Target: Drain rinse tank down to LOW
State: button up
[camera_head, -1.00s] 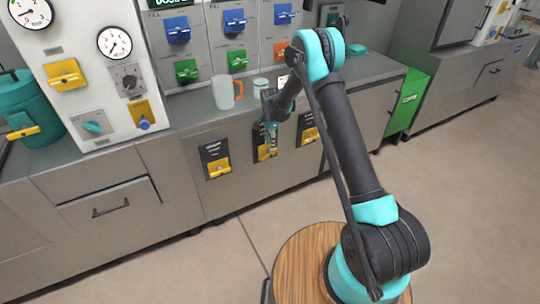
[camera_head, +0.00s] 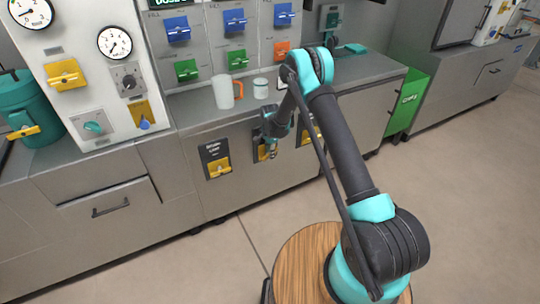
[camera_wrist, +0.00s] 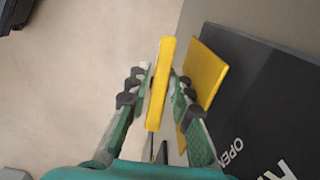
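The rinse drain valve is the middle one on the cabinet front. Its dark plate (camera_wrist: 265,100) reads "OPEN" and "RI" in the wrist view, with the rest cut off. Its yellow lever (camera_wrist: 160,85) stands out from the plate between the fingers of my gripper (camera_wrist: 161,75). The fingers are on either side of the lever, with a small gap showing at the tips. In the head view my gripper (camera_head: 269,150) is at this valve and hides most of it. No rinse tank level can be read.
Another yellow drain valve (camera_head: 218,167) is left of my gripper, and one (camera_head: 311,134) is partly behind my arm. The floor in front is clear.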

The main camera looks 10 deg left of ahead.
grip_shut()
jog(key=shift+w+d+g+y, duration=0.1)
jog(key=shift+d+g+y, duration=0.1)
jog(key=shift+g+y, duration=0.4)
jog(key=shift+a+g+y, duration=0.1)
jog(key=shift+g+y, duration=0.8)
jog(key=shift+y, duration=0.7)
jog(key=shift+o, duration=2)
grip_release()
jog(key=shift+r, duration=0.15)
jog(key=v, duration=1.1)
jog(key=shift+r, duration=0.4)
